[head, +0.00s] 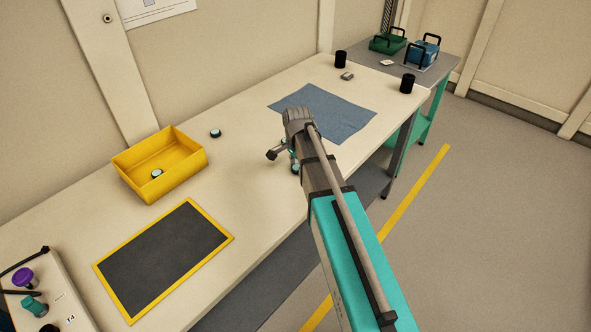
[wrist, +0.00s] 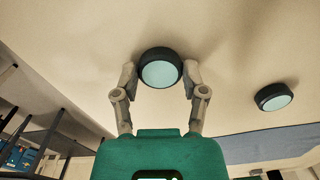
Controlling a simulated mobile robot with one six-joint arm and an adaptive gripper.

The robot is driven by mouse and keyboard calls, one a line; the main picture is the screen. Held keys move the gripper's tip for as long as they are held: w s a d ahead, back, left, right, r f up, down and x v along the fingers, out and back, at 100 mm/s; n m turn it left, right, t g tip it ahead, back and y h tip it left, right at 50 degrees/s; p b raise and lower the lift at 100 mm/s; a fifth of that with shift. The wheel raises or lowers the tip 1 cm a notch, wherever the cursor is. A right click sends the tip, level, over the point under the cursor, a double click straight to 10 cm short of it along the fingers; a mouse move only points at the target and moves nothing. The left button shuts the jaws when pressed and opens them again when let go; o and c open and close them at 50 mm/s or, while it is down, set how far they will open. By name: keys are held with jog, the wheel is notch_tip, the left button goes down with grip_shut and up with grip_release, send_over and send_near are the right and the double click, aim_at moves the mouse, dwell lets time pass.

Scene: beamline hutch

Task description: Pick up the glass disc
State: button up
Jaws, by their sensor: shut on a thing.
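A round disc with a black rim and pale blue glass face (wrist: 160,70) is between the two fingertips of my gripper (wrist: 159,78) in the wrist view. The gripper is shut on its rim from both sides. A second similar disc (wrist: 272,97) lies to the right, apart from the fingers. In the head view my gripper (head: 283,156) is over the front part of the bench, and the arm partly hides it and the held disc.
The yellow bin (head: 187,138) and a yellow-edged dark mat (head: 165,258) are on the bench to the left. A blue cloth (head: 330,110) lies behind my gripper. Black cylinders (head: 407,83) stand at the far end. A control box (head: 50,295) is at the lower left.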

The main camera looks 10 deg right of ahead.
aim_at(297, 167)
jog(key=shift+r, duration=0.15)
notch_tip(297, 167, up, 3)
jog(key=p, duration=0.3)
jog(key=s+a+r+p, duration=0.2)
jog(key=s+r+p, duration=0.7)
jog(key=s, duration=0.4)
jog(key=shift+s+a+r+p, duration=0.35)
jog(key=shift+a+p, duration=0.05)
jog(key=shift+p, duration=0.1)
dwell(0.7)
